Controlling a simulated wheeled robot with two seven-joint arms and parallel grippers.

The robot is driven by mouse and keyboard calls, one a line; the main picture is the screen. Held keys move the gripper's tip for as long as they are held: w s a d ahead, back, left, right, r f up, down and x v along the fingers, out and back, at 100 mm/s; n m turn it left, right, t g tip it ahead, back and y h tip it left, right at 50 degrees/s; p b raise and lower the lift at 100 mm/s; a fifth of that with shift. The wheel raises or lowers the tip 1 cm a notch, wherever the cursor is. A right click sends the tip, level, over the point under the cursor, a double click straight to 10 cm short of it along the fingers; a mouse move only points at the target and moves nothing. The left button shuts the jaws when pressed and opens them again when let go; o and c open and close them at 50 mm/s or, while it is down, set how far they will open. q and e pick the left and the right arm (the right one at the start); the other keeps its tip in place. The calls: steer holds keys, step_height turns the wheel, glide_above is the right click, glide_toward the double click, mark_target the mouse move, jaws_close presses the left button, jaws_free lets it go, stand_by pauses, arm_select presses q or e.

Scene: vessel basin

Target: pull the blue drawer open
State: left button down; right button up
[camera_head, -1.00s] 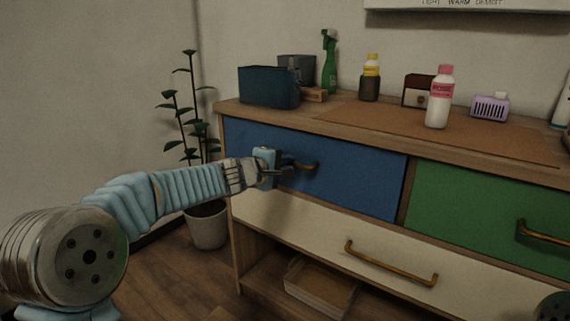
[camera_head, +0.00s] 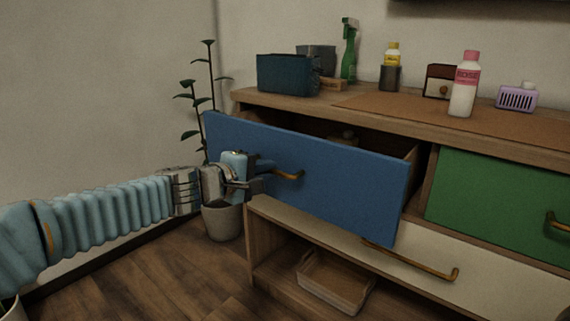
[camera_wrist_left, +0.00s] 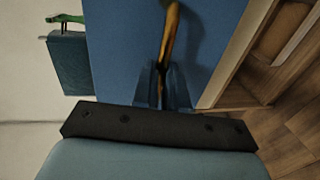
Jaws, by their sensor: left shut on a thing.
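The blue drawer (camera_head: 335,185) stands out from the cabinet in the head view, with a dark gap and part of its inside showing behind its front. Something pale and partly hidden shows inside it. My left gripper (camera_head: 268,170) is shut on the left end of the drawer's brass handle (camera_head: 290,175). In the left wrist view the handle (camera_wrist_left: 172,30) runs up from between the fingers (camera_wrist_left: 163,85), against the blue front (camera_wrist_left: 120,45). My right gripper is not in view.
A green drawer (camera_head: 500,208) is at the right and a cream drawer (camera_head: 440,275) below, both shut. Bottles, a teal box (camera_head: 285,75) and a purple basket (camera_head: 516,98) stand on the top. A potted plant (camera_head: 222,222) is behind my left arm. An open tray (camera_head: 335,280) sits on the low shelf.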

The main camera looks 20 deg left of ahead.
arm_select(q)
steer(key=f+v, duration=0.2)
steer(key=v, duration=0.7)
steer(key=shift+s+p, duration=0.35)
steer(key=shift+s, duration=0.15)
steer(key=shift+a, duration=0.1)
steer(key=c, duration=1.2)
jaws_free()
steer(key=shift+o, duration=0.2)
steer(key=p+v, duration=0.3)
steer(key=v, duration=1.1)
steer(key=shift+w+f, duration=0.1)
steer(key=shift+w, duration=0.05)
